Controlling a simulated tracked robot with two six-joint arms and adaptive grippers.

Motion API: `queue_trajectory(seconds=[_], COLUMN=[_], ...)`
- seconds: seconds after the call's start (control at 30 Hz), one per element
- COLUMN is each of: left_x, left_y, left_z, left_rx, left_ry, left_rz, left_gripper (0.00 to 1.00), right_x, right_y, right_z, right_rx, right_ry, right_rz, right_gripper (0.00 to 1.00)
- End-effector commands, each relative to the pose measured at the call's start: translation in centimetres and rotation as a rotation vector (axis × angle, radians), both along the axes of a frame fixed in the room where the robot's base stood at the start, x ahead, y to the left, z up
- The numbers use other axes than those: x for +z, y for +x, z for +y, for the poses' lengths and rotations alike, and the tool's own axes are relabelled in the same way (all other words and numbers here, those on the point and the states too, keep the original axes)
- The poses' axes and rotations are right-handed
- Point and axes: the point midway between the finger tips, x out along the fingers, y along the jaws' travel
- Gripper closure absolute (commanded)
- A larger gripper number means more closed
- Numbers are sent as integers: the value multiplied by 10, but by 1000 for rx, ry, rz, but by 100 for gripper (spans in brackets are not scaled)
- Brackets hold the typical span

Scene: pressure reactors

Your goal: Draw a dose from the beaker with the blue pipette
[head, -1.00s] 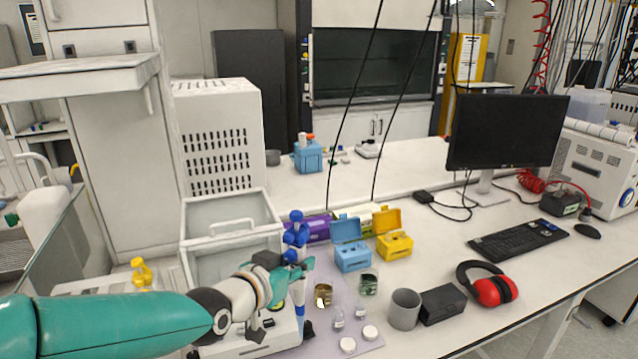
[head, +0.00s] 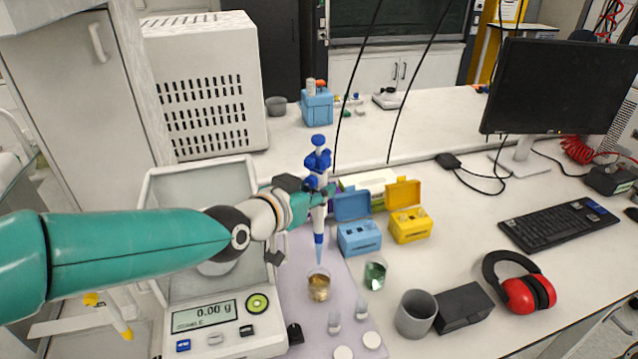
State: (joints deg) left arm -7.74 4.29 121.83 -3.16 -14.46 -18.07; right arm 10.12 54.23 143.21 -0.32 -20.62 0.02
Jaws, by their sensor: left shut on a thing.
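My left gripper (head: 312,199) is shut on the blue pipette (head: 319,218), which is white with blue top parts and a blue tip. The pipette is held upright, its tip just above or at the mouth of a glass beaker with amber liquid (head: 319,289); I cannot tell whether the tip is inside. A second beaker with green liquid (head: 375,276) stands to its right. The task does not say which beaker is meant. My right gripper is not in view.
A balance (head: 222,330) reading 0.00 g stands left of the mat (head: 300,318). Blue (head: 359,238) and yellow (head: 409,226) tip boxes stand open behind the beakers.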

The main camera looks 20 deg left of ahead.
Motion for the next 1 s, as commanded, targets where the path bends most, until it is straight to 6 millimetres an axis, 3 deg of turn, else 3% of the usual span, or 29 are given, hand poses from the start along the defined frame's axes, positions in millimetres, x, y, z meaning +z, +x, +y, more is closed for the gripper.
queue_trajectory(seconds=[0.2,0.5,0.7,1.0], left_x=[-44,-88,-97,-96], left_y=[1,2,3,3], left_z=[-3,-6,-6,-6], left_rx=[-6,-10,-11,-11], left_ry=[0,-1,-1,-1], left_rz=[0,0,-1,-1], left_gripper=[100,100,100,100], right_x=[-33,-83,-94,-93], right_y=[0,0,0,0], right_z=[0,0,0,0], right_rx=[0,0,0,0], right_ry=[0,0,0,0], right_rz=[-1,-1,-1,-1], right_gripper=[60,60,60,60])
